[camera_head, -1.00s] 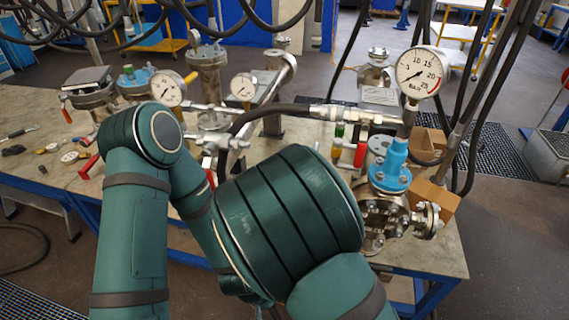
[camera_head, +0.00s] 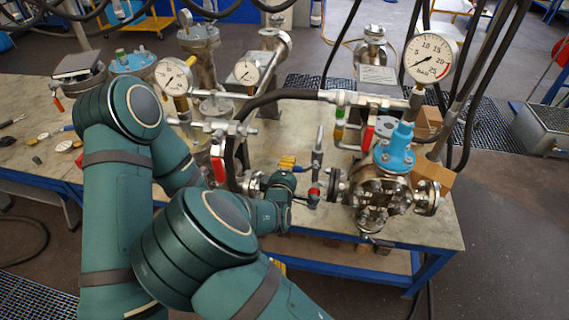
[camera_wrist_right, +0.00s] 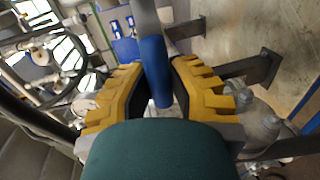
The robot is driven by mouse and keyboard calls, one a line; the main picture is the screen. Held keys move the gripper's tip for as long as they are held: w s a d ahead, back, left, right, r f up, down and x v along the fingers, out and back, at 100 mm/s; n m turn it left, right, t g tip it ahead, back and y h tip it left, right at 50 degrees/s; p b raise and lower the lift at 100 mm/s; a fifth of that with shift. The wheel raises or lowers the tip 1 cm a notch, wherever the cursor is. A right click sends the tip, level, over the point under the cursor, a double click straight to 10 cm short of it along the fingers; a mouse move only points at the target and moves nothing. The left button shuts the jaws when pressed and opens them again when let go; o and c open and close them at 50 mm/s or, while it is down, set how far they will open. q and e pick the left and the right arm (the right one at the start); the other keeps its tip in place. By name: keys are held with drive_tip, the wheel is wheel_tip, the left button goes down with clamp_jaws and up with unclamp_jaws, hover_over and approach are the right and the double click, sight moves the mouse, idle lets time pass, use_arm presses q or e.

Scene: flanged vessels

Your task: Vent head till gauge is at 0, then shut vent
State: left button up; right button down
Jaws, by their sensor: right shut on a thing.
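The large gauge (camera_head: 432,59), marked in bar, stands at the right in the head view. Its needle points to the lower left, the low end of the scale; the exact reading is too small to tell. Below it stands a flanged steel vessel (camera_head: 380,197) with a blue fitting (camera_head: 395,152) on top. My right gripper (camera_head: 293,166) is left of the vessel, beside an upright silver stem (camera_head: 318,142). In the right wrist view, the gripper (camera_wrist_right: 158,92) is shut on a blue handle (camera_wrist_right: 155,62). The vent's opening cannot be made out. My left gripper is hidden behind my arms.
Two smaller gauges (camera_head: 174,76) (camera_head: 246,72) stand on piping at the left. A black hose (camera_head: 275,97) arches across the bench to a silver coupling. A cardboard box (camera_head: 432,172) is right of the vessel. Loose tools and parts lie on the bench's left end (camera_head: 35,150).

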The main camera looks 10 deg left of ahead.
drive_tip(key=shift+f, duration=0.25)
idle(0.3)
drive_tip(key=c, duration=0.9)
unclamp_jaws()
drive_tip(key=shift+o, duration=0.2)
drive_tip(key=shift+r, duration=0.1)
drive_tip(key=s+r, duration=0.1)
drive_tip(key=s, duration=0.6)
drive_tip(key=shift+s+r, duration=0.2)
drive_tip(key=shift+s, duration=0.05)
drive_tip(key=shift+a, duration=0.1)
